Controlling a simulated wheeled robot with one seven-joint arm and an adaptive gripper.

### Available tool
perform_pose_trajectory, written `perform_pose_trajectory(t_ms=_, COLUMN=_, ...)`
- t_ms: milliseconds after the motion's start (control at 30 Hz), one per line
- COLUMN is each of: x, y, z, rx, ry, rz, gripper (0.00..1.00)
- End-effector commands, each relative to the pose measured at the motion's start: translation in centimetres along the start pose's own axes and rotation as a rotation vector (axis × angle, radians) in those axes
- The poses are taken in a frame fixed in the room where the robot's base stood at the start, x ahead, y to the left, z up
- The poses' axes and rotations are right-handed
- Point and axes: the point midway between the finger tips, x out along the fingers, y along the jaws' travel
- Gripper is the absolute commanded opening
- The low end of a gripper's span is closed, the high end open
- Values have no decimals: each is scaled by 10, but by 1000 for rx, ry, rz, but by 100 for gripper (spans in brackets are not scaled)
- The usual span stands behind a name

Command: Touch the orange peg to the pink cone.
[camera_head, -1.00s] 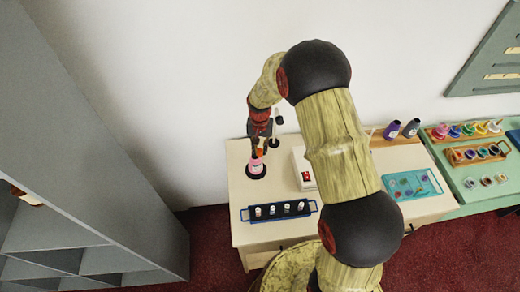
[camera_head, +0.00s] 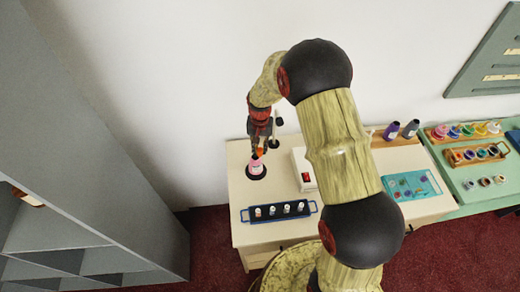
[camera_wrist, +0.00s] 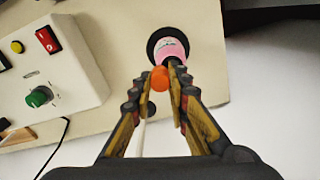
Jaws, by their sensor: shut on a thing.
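My gripper (camera_head: 260,147) is shut on the orange peg (camera_wrist: 159,77), which shows between the fingertips in the wrist view. The orange of the peg also shows small in the head view (camera_head: 260,152). The pink cone (camera_head: 256,167) stands on a round black base (camera_head: 256,176) at the left of the counter, just below the peg. In the wrist view the pink cone (camera_wrist: 170,50) lies right beyond the peg, with the peg overlapping its near edge. I cannot tell whether the two touch or a small gap remains.
A white box with a red switch (camera_wrist: 47,40) and green knob (camera_wrist: 39,97) stands to the right of the cone. A dark rack (camera_head: 279,212) with small vials lies in front. A blue tray (camera_head: 411,186) is farther right. A grey shelf (camera_head: 120,170) stands left.

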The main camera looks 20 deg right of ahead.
Motion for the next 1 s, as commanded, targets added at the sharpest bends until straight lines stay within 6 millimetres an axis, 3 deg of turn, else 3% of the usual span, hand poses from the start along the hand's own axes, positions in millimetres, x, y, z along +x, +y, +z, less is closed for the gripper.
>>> perform_pose_trajectory(t_ms=600, x=-36, y=0, z=-1, rx=0, ry=2, rz=-1, gripper=4)
perform_pose_trajectory(t_ms=1000, x=-36, y=0, z=0, rx=0, ry=1, rz=-1, gripper=4)
